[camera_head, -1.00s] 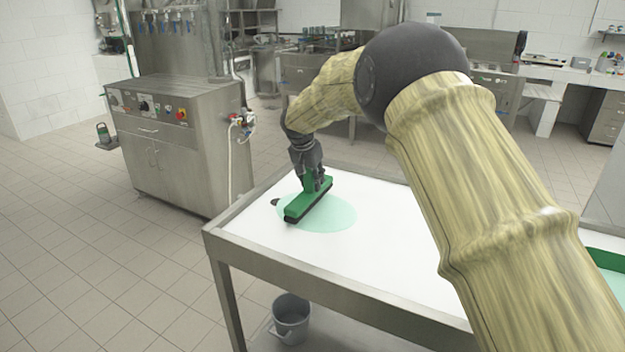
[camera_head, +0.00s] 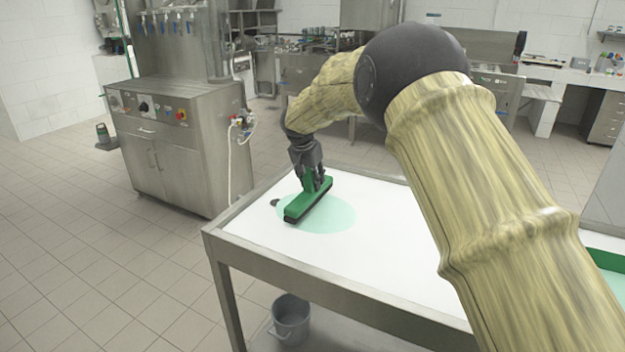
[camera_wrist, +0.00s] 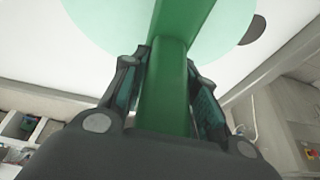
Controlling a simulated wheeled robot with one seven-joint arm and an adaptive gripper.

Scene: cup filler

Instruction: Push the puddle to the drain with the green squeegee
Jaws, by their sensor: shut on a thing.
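The green squeegee (camera_head: 309,201) is on the white tabletop, its long head lying across the puddle. My gripper (camera_head: 312,183) is shut on the squeegee's upright handle; in the wrist view the green handle (camera_wrist: 166,105) runs between both fingers. The pale green puddle (camera_head: 335,214) spreads on both sides of the head, mostly to its right. In the wrist view the puddle (camera_wrist: 110,22) lies around the squeegee. The dark drain (camera_head: 275,203) is just left of the puddle's left edge; it also shows in the wrist view (camera_wrist: 253,30). The head's underside is hidden.
The white table (camera_head: 262,232) has a raised metal rim. A green tray (camera_head: 608,262) is at the right edge. A grey bucket (camera_head: 290,318) stands below the table. A steel cabinet (camera_head: 178,150) stands behind left. The tabletop around the puddle is clear.

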